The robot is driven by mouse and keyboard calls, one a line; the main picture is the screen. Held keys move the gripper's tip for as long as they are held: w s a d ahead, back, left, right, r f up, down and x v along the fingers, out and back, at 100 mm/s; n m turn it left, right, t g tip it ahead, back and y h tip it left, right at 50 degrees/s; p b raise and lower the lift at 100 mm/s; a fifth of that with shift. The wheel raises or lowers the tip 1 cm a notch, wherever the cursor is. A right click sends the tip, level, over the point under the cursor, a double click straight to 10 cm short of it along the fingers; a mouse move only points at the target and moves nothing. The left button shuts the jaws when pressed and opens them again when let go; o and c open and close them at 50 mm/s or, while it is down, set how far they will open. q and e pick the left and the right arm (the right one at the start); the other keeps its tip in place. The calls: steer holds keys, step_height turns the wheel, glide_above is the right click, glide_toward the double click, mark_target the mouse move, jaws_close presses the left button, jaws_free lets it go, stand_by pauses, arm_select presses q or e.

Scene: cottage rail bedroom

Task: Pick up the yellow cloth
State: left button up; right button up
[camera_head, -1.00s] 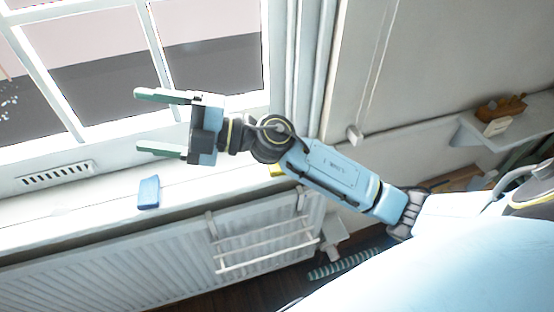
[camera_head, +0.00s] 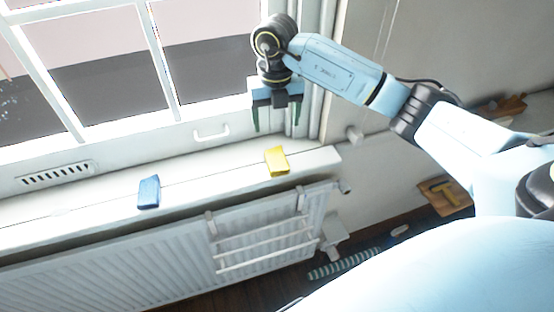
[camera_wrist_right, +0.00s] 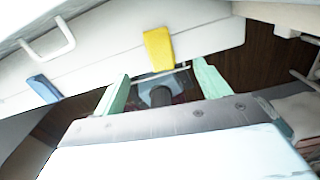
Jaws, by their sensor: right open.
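The yellow cloth (camera_head: 277,161) lies folded on the white window sill (camera_head: 225,167), near the sill's right end. My right gripper (camera_head: 275,130) is open and empty, its fingers pointing down, above and a little behind the cloth in the head view. In the right wrist view the yellow cloth (camera_wrist_right: 158,48) shows beyond the two green fingertips (camera_wrist_right: 162,72), near the middle and apart from them. My left gripper is not in view.
A blue cloth (camera_head: 149,192) lies on the sill to the left; it also shows in the right wrist view (camera_wrist_right: 44,88). A window handle (camera_head: 211,134) sticks out behind the sill. A radiator with a rack (camera_head: 265,246) hangs below.

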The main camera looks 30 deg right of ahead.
mark_target(276, 152)
step_height(276, 152, down, 11)
steer(key=shift+f, duration=0.2)
steer(key=c, duration=1.1)
steer(key=shift+o, duration=0.2)
steer(key=shift+r, duration=0.15)
steer(key=shift+s+a+r, duration=0.1)
steer(key=shift+s+r, duration=0.1)
steer(key=shift+r, duration=0.2)
step_height(276, 152, up, 7)
steer(key=shift+w+f, duration=0.1)
steer(key=shift+f, duration=0.1)
steer(key=s+a, duration=0.2)
steer(key=s, duration=0.7)
steer(key=s+a+b, duration=0.1)
steer(key=s+a, duration=0.1)
steer(key=s, duration=0.8)
steer(key=shift+s+a+f, duration=0.15)
steer(key=shift+a+f, duration=0.15)
